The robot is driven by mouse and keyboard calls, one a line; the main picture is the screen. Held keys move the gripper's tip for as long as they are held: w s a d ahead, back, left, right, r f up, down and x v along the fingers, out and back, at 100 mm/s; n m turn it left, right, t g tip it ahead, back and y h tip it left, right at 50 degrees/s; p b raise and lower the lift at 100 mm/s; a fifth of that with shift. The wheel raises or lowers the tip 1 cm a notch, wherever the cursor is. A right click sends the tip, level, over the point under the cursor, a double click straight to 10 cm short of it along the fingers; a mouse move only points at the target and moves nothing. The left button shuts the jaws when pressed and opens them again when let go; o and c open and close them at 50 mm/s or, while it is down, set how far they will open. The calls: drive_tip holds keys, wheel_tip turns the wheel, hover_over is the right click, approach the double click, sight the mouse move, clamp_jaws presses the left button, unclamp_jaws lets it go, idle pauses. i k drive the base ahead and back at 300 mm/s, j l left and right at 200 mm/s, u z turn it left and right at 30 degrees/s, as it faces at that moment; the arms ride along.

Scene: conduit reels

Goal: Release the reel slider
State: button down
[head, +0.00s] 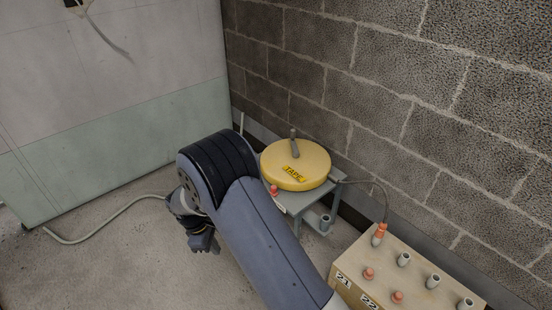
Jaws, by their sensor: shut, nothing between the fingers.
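A round yellow reel (296,164) marked "TAPE" sits on a small grey stand (303,200) against the block wall. A grey crank handle (293,144) stands up from the top of the reel. A small orange-red knob (274,190) is at the reel's front left edge; I cannot tell whether it is the slider. My gripper (205,243) hangs to the left of the stand, apart from the reel, low in front of the floor. It is shut with nothing in it. My arm crosses in front of the stand's left side and hides part of it.
A tan box (405,276) at the lower right carries grey pipe stubs and orange caps, with labels 21 and 22. A cable runs from its orange plug (379,233) to the stand. A pale panel (110,95) stands at the left. A grey hose (100,226) lies on open floor.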

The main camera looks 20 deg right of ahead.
sight(274, 192)
drive_tip(key=i+j+z, duration=0.25)
drive_tip(key=i+z, duration=0.2)
drive_tip(key=i+j+z, duration=0.45)
drive_tip(key=i, duration=0.15)
